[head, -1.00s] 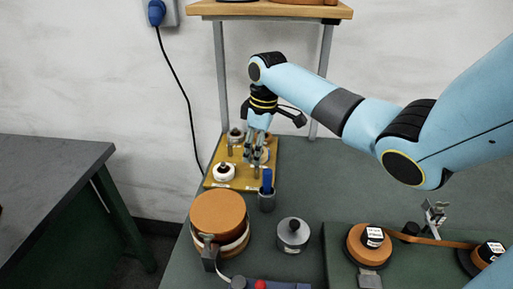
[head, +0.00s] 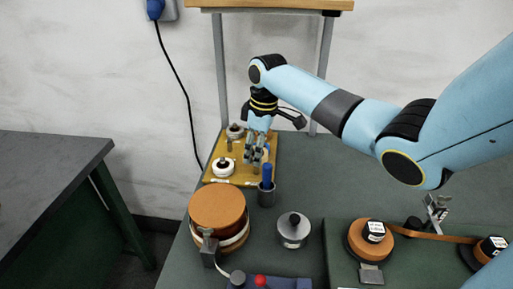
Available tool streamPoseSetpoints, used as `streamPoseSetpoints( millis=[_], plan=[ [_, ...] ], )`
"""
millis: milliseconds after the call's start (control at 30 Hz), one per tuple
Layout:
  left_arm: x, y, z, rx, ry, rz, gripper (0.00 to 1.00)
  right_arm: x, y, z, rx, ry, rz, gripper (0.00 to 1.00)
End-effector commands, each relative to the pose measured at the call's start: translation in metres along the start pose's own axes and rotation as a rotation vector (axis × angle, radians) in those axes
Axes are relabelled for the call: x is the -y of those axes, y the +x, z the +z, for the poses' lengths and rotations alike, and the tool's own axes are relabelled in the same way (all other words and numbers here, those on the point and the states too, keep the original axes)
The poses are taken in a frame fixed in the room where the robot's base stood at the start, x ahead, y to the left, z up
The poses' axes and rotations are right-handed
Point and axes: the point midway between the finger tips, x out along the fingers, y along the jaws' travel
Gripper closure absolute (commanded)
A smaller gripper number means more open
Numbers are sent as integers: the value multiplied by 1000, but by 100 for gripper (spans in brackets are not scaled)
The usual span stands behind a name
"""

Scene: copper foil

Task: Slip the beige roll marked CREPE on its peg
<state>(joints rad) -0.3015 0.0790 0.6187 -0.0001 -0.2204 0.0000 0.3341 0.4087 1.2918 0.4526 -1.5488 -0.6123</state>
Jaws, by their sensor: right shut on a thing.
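My right gripper (head: 255,160) comes down from above over the yellow peg board (head: 243,182). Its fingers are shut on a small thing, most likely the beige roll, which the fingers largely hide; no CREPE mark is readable. The held thing is low over the right part of the board; I cannot tell whether it is around a peg. A white roll (head: 223,168) with a dark centre sits at the board's front left. A greyish roll (head: 235,132) sits at its back. A short bare peg (head: 229,146) stands between them. My left gripper is not in view.
A dark cup (head: 266,196) with a blue-handled thing stands just in front of the board. Nearer are a stack with a brown top (head: 218,209), a grey metal weight (head: 293,230) and a copper foil spool (head: 368,238). A shelf post (head: 220,75) rises behind the board.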

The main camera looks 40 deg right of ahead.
Motion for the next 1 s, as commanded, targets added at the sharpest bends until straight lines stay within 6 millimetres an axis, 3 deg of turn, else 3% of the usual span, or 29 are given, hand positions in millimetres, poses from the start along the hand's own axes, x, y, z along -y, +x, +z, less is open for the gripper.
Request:
streamPoseSetpoints(
  millis=[1000],
  plan=[
    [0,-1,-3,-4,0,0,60,0,7,0,-1,0,0,77]
  ],
)
